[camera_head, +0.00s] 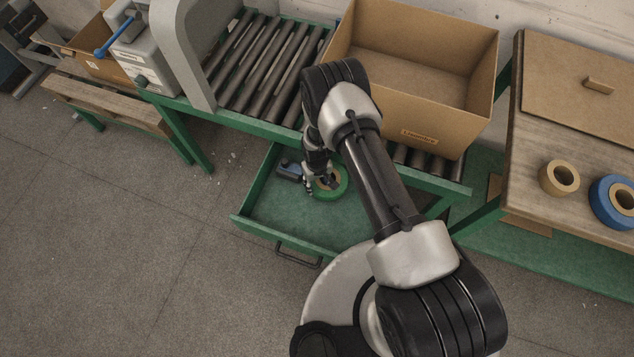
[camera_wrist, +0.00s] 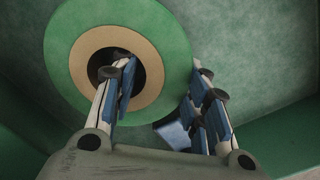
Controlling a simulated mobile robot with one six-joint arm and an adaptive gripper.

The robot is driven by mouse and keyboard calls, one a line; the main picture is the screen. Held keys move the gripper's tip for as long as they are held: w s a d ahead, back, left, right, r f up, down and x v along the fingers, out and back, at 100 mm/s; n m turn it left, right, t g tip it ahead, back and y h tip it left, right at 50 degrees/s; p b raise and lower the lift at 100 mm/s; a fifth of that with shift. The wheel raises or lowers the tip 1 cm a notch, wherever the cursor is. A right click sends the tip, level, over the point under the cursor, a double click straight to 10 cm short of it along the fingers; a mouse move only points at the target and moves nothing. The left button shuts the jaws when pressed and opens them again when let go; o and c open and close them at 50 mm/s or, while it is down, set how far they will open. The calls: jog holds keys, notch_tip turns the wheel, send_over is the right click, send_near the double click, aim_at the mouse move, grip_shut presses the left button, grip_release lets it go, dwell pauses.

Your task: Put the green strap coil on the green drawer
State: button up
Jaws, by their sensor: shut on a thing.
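The green strap coil (camera_head: 342,190) is a green ring with a tan core, inside the open green drawer (camera_head: 262,207) under the roller bench. My gripper (camera_head: 318,187) is down in the drawer at the coil. In the wrist view the coil (camera_wrist: 170,45) fills the upper left. My gripper (camera_wrist: 165,95) is shut on the coil's ring wall, one finger in the core hole and the other outside the rim. The coil looks close to the drawer floor; I cannot tell whether it touches it.
A dark blue-grey object (camera_head: 289,171) lies in the drawer beside my gripper. An open cardboard box (camera_head: 420,75) stands on the roller conveyor (camera_head: 262,65) above. A tan coil (camera_head: 558,178) and a blue coil (camera_head: 612,202) sit on the wooden table at right. The drawer's front part is clear.

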jog(key=shift+f+b, duration=0.3)
jog(key=shift+b, duration=0.1)
jog(key=shift+f, duration=0.1)
jog(key=shift+s+f, duration=0.1)
jog(key=shift+s+d+f+b, duration=0.1)
jog(key=shift+b, duration=0.25)
jog(key=o, duration=1.4)
jog(key=shift+f, duration=0.15)
